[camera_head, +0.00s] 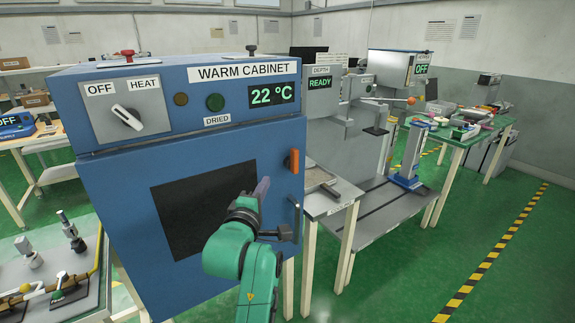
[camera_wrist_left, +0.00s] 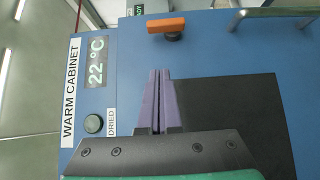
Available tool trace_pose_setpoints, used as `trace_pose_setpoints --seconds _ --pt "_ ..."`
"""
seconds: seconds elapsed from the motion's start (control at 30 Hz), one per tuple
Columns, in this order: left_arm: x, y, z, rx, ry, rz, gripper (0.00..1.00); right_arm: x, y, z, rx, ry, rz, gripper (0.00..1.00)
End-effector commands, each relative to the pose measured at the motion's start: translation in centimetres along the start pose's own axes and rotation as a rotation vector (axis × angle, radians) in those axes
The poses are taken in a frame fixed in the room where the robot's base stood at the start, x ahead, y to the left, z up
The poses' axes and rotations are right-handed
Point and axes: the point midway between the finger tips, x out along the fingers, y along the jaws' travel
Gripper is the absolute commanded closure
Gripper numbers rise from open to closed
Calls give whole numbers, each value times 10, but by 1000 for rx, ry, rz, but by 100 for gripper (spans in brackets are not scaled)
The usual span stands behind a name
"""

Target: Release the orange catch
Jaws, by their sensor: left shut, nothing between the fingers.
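The orange catch (camera_head: 291,161) is on the right edge of the blue warm cabinet's door (camera_head: 120,205), upright in the head view. It also shows at the top of the left wrist view (camera_wrist_left: 167,26). My left gripper (camera_head: 264,184) is in front of the door, to the left of the catch and a little lower. Its purple fingers (camera_wrist_left: 160,76) are shut and empty, pointing toward the catch in the wrist view, with a gap between them and it. A metal door handle (camera_head: 295,218) is below the catch. The door is shut. My right gripper is not in view.
A side table (camera_head: 330,200) stands right of the cabinet. A bench with metal fittings (camera_head: 90,290) is at the lower left. Green floor is open at the right.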

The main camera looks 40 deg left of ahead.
Motion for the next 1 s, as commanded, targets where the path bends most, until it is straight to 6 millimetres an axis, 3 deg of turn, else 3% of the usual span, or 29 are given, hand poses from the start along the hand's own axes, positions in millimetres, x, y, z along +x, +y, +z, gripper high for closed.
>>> trace_pose_setpoints --seconds 0.2,0.33,0.77,1.0 --pt "2 0 1 3 -3 0 100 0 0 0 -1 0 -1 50" --pt "13 2 2 6 -4 1 100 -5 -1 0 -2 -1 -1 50" --pt "104 3 2 7 -3 -1 100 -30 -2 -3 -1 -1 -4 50" --pt "127 0 28 4 -5 -1 100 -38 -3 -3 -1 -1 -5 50"
